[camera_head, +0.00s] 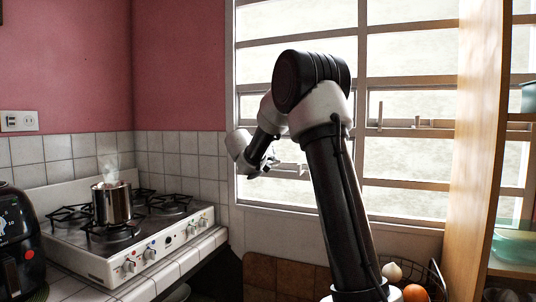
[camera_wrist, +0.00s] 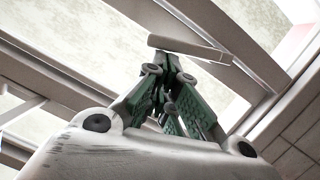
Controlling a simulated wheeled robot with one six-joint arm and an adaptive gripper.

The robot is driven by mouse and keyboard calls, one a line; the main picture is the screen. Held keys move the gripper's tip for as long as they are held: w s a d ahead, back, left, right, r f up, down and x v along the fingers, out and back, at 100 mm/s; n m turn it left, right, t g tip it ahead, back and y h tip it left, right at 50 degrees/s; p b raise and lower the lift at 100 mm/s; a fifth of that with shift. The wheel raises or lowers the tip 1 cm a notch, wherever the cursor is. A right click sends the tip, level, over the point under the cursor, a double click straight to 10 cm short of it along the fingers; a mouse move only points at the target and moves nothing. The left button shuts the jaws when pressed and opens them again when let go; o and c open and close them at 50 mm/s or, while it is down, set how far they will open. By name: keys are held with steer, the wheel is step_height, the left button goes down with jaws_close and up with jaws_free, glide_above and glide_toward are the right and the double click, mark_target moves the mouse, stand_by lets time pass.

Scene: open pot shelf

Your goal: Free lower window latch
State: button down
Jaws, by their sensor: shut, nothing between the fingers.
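The window (camera_head: 408,160) has pale metal bars and frosted panes. My gripper (camera_head: 268,166) is at its lower left part, partly hidden by my own arm. In the wrist view my gripper (camera_wrist: 166,62) has its green fingers drawn together with nothing between them. A short pale bar (camera_wrist: 190,48), which looks like the lower latch handle, lies across the view just beyond the fingertips. I cannot tell whether they touch it. In the head view a small pale latch part (camera_head: 292,169) shows just right of the gripper.
Another latch (camera_head: 380,115) stands higher on the window, right of my arm. A stove (camera_head: 125,262) with a steaming metal pot (camera_head: 112,203) is at left. A wooden shelf side (camera_head: 478,150) stands at right. Fruit (camera_head: 415,293) sits low in a wire basket.

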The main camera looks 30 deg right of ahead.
steer(key=shift+s+d+f+m+t+y, duration=0.3)
steer(key=shift+s+d+f+m, duration=0.15)
steer(key=shift+s+f+m, duration=0.35)
steer(key=shift+w, duration=0.15)
steer(key=s+a+r, duration=0.6)
steer(key=a, duration=0.1)
steer(key=shift+a+r, duration=0.2)
steer(key=shift+a, duration=0.1)
stand_by(0.3)
stand_by(0.4)
